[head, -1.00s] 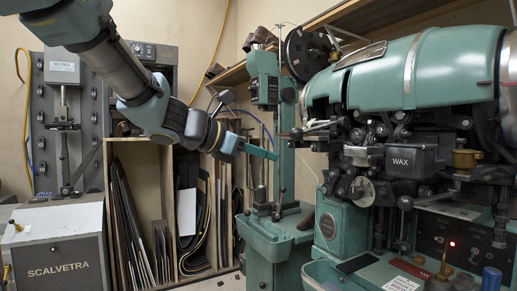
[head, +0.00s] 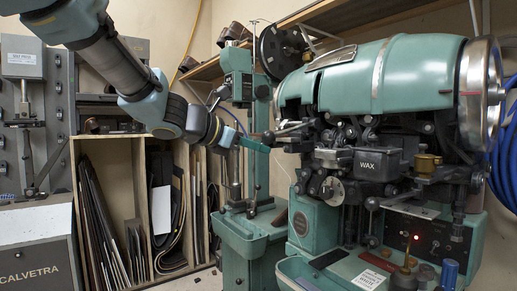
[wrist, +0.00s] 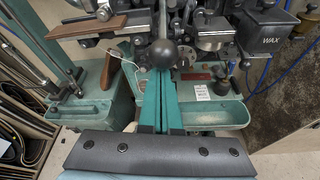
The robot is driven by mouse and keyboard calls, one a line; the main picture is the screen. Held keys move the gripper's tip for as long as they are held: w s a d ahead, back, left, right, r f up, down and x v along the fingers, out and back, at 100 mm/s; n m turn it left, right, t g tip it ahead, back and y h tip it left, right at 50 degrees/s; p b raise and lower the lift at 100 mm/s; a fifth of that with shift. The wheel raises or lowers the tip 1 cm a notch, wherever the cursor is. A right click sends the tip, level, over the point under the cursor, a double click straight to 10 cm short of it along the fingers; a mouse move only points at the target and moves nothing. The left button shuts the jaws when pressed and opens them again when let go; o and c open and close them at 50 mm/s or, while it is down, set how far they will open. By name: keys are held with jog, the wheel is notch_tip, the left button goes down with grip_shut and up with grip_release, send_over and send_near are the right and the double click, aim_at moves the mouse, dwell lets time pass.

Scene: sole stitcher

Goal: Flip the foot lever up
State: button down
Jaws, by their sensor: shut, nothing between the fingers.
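The green sole stitcher (head: 400,72) fills the right of the head view. A lever with a dark ball knob sticks out from its left side (head: 269,137). In the wrist view the ball knob (wrist: 164,53) is large, in front of the fingertips. I take this to be the foot lever. My gripper (head: 267,148) is shut and empty, its green fingers pointing at the stitcher. Its fingertips also show in the wrist view (wrist: 165,70), close to the knob and seemingly just below it. I cannot tell whether they touch it.
A green column machine (head: 239,180) with a tray stands close to the left of the stitcher. A wax pot (head: 377,164) is on the stitcher's front. Wooden racks (head: 110,155) of leather sheets stand at left. A shelf (head: 225,72) runs behind.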

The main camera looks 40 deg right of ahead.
jog(key=shift+a+r+y+p, duration=0.1)
jog(key=shift+r+y+p, duration=0.2)
jog(key=shift+r+p, duration=0.5)
